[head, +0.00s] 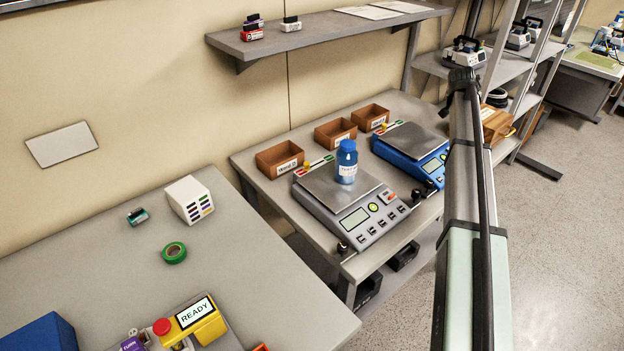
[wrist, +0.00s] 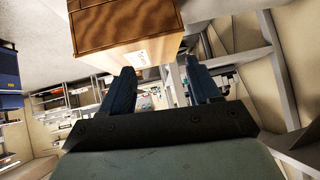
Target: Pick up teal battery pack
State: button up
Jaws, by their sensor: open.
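A small battery pack (head: 138,216), teal and black with a light label, lies on the left table near the wall, left of a white box with coloured slots (head: 189,200). My arm reaches away across the right side of the head view, far from the pack. My gripper (wrist: 160,72) is open and empty in the wrist view, its two dark blue fingers apart. A brown box (wrist: 122,25) with a white label is close beyond the fingers. The pack cannot be made out in the wrist view.
Green tape (head: 174,252) and a yellow device marked READY (head: 195,318) are on the left table. A grey scale (head: 318,185) carrying a blue bottle (head: 347,162), a blue scale (head: 415,140) and brown bins (head: 280,158) fill the other table. A wall shelf (head: 330,38) hangs above.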

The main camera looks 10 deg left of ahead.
jog(key=s+a+f+n+y, duration=0.1)
jog(key=a+y, duration=0.1)
jog(key=a, duration=1.9)
jog(key=s+a+n+y, duration=0.1)
jog(key=a+n+y, duration=0.1)
jog(key=a, duration=1.8)
jog(key=s+a+g+y, duration=0.1)
jog(key=s+a, duration=0.3)
jog(key=a, duration=0.5)
jog(key=s+a+n+g+y, duration=0.1)
jog(key=s+a, duration=0.3)
jog(key=a, duration=0.5)
jog(key=s+a+g+y, duration=0.1)
jog(key=s+a, duration=0.3)
jog(key=a, duration=0.4)
jog(key=m+g+h, duration=0.2)
jog(key=m+g, duration=0.1)
jog(key=g, duration=0.2)
send_over(132, 213)
jog(key=f, duration=0.8)
jog(key=shift+w, duration=0.2)
jog(key=shift+s+f, duration=0.15)
jog(key=shift+f, duration=2.4)
grip_shut()
